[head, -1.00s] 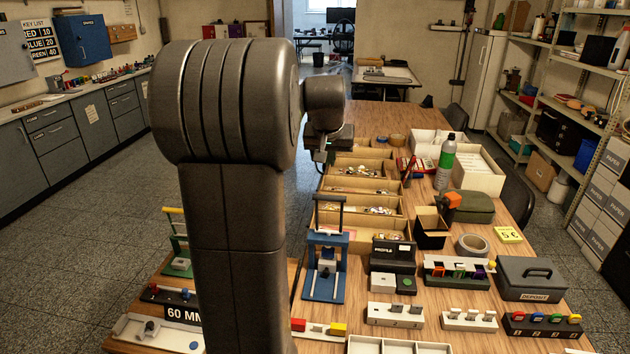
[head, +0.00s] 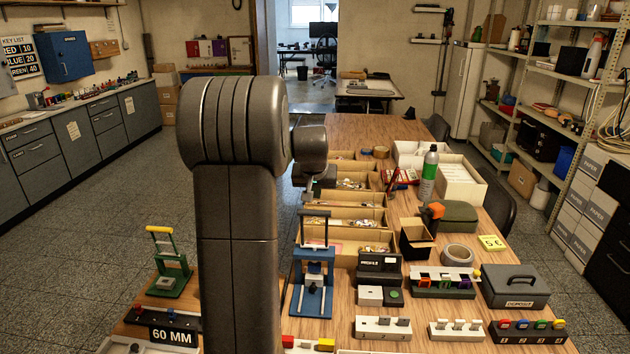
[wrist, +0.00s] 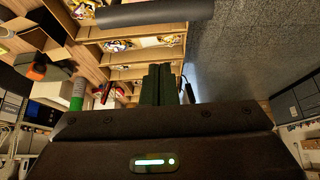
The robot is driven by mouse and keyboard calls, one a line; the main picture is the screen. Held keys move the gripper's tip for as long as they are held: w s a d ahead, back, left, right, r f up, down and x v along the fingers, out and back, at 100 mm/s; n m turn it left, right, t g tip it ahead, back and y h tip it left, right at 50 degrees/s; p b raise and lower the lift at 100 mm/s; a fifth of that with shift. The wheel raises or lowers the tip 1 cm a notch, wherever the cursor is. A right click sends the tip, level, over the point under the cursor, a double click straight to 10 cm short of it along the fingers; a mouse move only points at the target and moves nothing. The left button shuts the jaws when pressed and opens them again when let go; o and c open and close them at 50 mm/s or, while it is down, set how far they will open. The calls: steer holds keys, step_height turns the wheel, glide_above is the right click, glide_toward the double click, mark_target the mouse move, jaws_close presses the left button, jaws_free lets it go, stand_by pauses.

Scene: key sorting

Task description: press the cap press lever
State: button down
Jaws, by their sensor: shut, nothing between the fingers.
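Two lever presses stand on the benches, and I cannot tell from a label which is the cap press. The blue press (head: 314,288) has a dark raised lever with a crossbar handle and stands just right of my arm. The green press (head: 172,279) has a yellow handle and stands left of my arm. My gripper (wrist: 160,70) is shut and empty in the wrist view. In the head view it is mostly hidden behind my arm. A dark rounded bar (wrist: 155,12) crosses the top of the wrist view; I cannot tell whether it is a lever handle.
Open wooden bins (head: 345,223) with small metal items line the bench behind the blue press. Open floor (head: 85,240) lies left.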

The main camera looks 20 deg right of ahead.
steer(key=s, duration=0.1)
steer(key=s+a+f, duration=0.1)
steer(key=s, duration=0.1)
steer(key=shift+s+a+f, duration=0.15)
steer(key=shift+a, duration=0.15)
stand_by(0.3)
